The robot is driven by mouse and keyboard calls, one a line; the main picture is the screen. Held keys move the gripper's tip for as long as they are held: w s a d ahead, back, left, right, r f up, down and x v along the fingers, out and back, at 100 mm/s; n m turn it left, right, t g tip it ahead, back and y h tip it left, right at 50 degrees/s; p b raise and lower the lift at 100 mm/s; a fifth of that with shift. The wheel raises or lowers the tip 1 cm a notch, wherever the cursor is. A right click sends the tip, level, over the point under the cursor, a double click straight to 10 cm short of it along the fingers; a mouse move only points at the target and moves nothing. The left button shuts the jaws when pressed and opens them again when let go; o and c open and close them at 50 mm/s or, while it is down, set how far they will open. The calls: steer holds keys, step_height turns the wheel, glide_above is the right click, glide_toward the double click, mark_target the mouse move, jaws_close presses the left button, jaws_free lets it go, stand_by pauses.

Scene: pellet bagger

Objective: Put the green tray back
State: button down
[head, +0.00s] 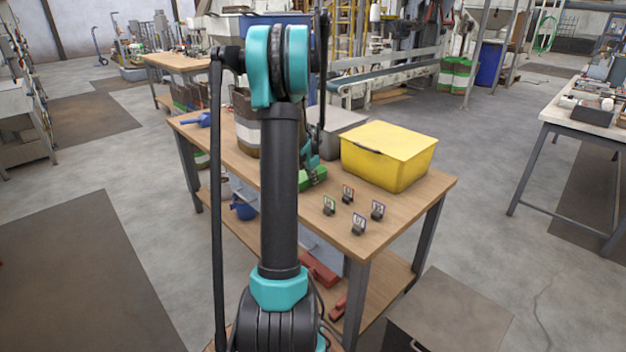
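A small green object, which looks like the green tray (313,178), is on or just above the wooden table, left of the yellow bin. My arm hides its left part. My gripper (310,160) is right above the green tray, at the end of my arm and small in the view. I cannot tell whether its fingers are open or shut, or whether they touch the tray.
The wooden table (420,197) holds a yellow bin (388,157), several small numbered tag holders (348,194), a large brown-and-white container (246,130) and a blue scoop (197,120). A lower shelf (383,290) holds red items. The table's front right corner is clear.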

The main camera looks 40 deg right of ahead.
steer(key=c, duration=1.7)
jaws_free()
steer(key=v, duration=1.2)
steer(key=shift+a, duration=0.1)
